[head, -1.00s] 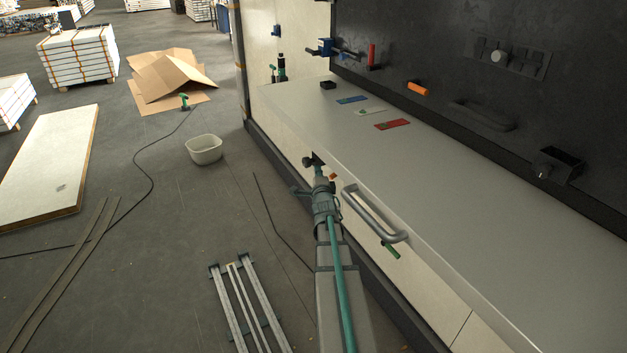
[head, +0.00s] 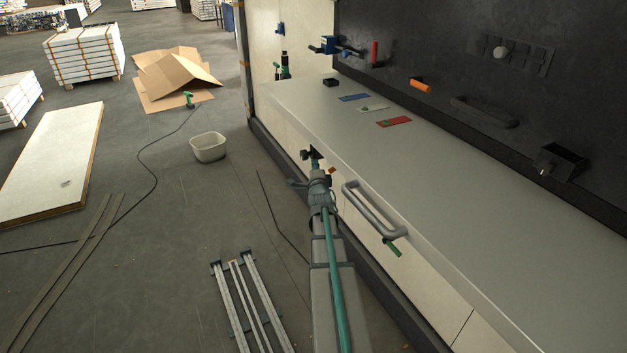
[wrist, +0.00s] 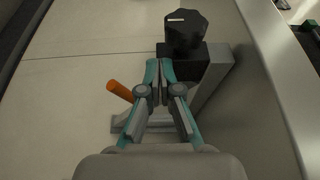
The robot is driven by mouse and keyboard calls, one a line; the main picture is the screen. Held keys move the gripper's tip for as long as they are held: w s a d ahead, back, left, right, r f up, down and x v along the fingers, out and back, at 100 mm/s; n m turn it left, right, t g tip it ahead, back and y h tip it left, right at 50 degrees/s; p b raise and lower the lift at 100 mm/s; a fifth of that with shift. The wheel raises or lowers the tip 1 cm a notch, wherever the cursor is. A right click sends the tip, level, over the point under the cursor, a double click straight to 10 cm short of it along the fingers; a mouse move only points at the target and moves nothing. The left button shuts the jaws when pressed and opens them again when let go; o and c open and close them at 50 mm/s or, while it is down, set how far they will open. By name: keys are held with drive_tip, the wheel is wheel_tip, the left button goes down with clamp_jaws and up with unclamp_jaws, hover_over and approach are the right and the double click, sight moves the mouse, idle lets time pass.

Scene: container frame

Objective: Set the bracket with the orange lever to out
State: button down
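The orange lever (wrist: 119,91) shows in the wrist view as a short round stick, left of my gripper (wrist: 159,64). Its inner end is hidden behind my left finger. A pale grey bracket part (wrist: 122,124) shows behind the fingers on the cream front panel; how it joins the lever is hidden. My gripper's fingertips are together, with nothing visible held. In the head view, my gripper (head: 314,158) is at the front of the counter, and a small orange bit (head: 333,170) shows just right of it. I cannot tell the lever's setting.
A black knob (wrist: 186,32) on a dark block stands just beyond my fingertips. A grey handle (head: 374,210) and a green lever (head: 392,248) are on the counter's front, to the right. Another orange handle (head: 421,86) is on the dark back wall. The counter top (head: 450,200) is mostly clear.

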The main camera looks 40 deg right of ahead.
drive_tip(key=w+a+b+v, duration=0.2)
drive_tip(key=b+v, duration=0.2)
drive_tip(key=v, duration=0.8)
drive_tip(key=s+a+f+n+g+y, duration=0.3)
drive_tip(key=a+f+n, duration=0.3)
drive_tip(key=f, duration=0.5)
drive_tip(key=s+a+f+n+g+y, duration=0.45)
drive_tip(key=a+f, duration=0.35)
drive_tip(key=f, duration=0.2)
drive_tip(key=s+a+f+n+g+y, duration=0.25)
drive_tip(key=a+f+n, duration=0.35)
drive_tip(key=f, duration=0.5)
drive_tip(key=s+a+f+n+g+y, duration=0.1)
drive_tip(key=s+a+f+n+g, duration=0.3)
drive_tip(key=s+a, duration=0.55)
drive_tip(key=s+a+f+n+g, duration=0.25)
drive_tip(key=s+a+f, duration=0.45)
drive_tip(key=s, duration=0.4)
drive_tip(key=s+a+f+n+g+y, duration=0.1)
drive_tip(key=s+a+f+n+g, duration=0.3)
drive_tip(key=s+a, duration=0.55)
drive_tip(key=s+f+g+b, duration=0.2)
drive_tip(key=s+f+b, duration=0.1)
drive_tip(key=f+b, duration=0.9)
drive_tip(key=s+f+m+g+b, duration=0.1)
drive_tip(key=s+f+g+b, duration=0.2)
drive_tip(key=f+b, duration=1)
drive_tip(key=b, duration=0.6)
drive_tip(key=shift+s, duration=0.25)
